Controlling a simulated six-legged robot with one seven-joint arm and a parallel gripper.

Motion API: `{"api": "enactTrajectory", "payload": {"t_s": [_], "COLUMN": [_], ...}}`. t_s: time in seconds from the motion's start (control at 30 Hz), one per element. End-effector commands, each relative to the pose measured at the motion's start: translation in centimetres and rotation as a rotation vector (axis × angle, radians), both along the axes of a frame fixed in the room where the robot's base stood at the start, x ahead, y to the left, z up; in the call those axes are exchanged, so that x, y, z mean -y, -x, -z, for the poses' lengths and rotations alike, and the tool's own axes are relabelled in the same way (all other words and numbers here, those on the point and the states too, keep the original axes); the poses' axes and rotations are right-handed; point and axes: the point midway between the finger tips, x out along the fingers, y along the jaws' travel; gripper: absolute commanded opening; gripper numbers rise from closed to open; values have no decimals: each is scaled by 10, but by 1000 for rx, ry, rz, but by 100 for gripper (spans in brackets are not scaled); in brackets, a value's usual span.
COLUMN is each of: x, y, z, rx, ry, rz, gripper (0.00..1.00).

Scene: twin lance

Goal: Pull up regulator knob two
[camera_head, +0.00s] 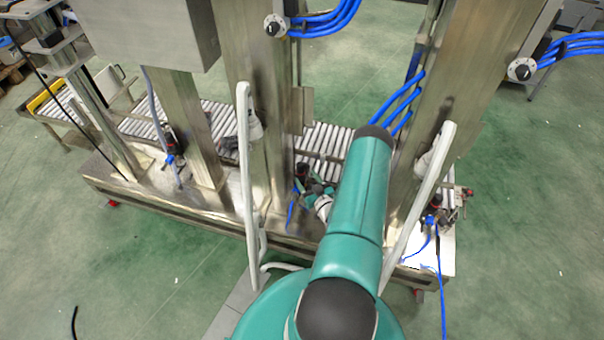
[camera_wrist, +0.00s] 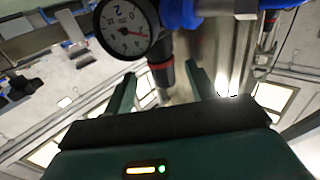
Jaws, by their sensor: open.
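In the wrist view, a regulator has a round white dial gauge (camera_wrist: 126,26) with a blue 2 on it. Beside the gauge is its dark knob (camera_wrist: 161,72) with a red ring. My gripper (camera_wrist: 162,88) is open, with one teal finger on each side of the knob's line. The knob's end points into the gap, and I cannot tell whether the fingers touch it. In the head view, my gripper (camera_head: 318,188) is beside the middle regulator (camera_head: 301,170), low behind the steel post. My arm and gripper partly hide that regulator.
Another regulator (camera_head: 172,150) stands to the left, and one (camera_head: 435,212) to the right. Steel posts (camera_head: 262,120) and white upright bars (camera_head: 246,170) stand close to my arm. Blue hoses (camera_head: 400,105) run near the right post. A roller conveyor (camera_head: 325,140) lies behind.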

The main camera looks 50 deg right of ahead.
Motion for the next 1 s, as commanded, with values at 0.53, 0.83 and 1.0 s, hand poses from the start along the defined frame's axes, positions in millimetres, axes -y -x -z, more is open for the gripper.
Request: {"api": "enactTrajectory", "payload": {"t_s": [0.53,0.83,1.0], "x": [10,9,9], "y": [-37,-36,-36], "z": [0,0,-3], "rx": [0,0,0], "ry": [-1,-1,-1], "rz": [-2,-2,-3], "gripper": [57,4,0]}}
